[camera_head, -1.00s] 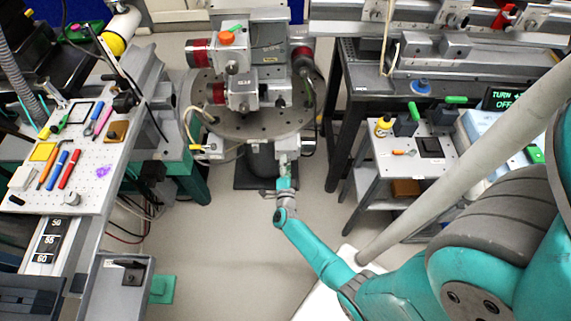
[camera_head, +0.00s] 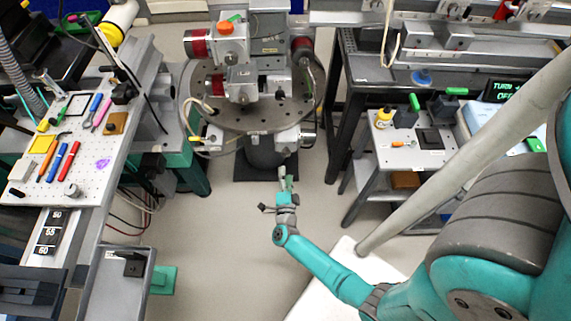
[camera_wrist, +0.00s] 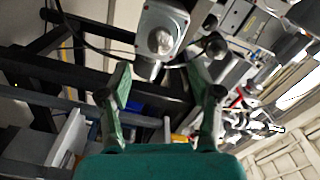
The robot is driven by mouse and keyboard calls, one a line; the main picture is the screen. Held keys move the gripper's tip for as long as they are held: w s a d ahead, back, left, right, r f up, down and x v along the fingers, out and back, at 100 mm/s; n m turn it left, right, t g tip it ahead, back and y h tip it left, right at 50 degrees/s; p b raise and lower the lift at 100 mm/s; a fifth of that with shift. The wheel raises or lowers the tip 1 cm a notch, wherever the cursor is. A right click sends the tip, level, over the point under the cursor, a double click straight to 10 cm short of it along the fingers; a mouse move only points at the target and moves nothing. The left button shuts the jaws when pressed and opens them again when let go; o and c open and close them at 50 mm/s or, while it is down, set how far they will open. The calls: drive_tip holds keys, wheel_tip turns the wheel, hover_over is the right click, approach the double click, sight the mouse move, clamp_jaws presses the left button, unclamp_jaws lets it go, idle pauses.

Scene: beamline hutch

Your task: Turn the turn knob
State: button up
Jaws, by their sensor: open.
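My gripper (camera_head: 285,188) is in front of the round stage, over the floor, with nothing visible between its fingers. In the wrist view its two green fingers (camera_wrist: 161,85) are spread apart. A pale round knob (camera_wrist: 162,41) on a grey box shows in the wrist view, just beyond and above the fingertips. The fingers appear apart from it. I cannot tell for sure that it is the turn knob, and I cannot match it surely to a part in the head view.
The round stage (camera_head: 240,122) carries several motors. A pegboard with tools (camera_head: 50,190) stands at left. A small cart (camera_head: 395,155) with green-topped devices and a display (camera_head: 507,90) reading "TURN" stand at right. Open floor (camera_head: 220,260) lies in front.

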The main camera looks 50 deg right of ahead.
drive_tip(key=v, duration=0.3)
idle(0.7)
drive_tip(key=s+a+r+n+t+y, duration=0.2)
drive_tip(key=s+a+r+n+y, duration=0.5)
drive_tip(key=s+r+n, duration=0.5)
drive_tip(key=s+a+r+n+t+y, duration=0.1)
drive_tip(key=s+a+r+n+y, duration=0.6)
drive_tip(key=s+a+r+n, duration=0.5)
wheel_tip(320, 180, up, 7)
drive_tip(key=shift+s+f+t, duration=0.2)
drive_tip(key=shift+s+t, duration=0.2)
drive_tip(key=shift+s, duration=0.25)
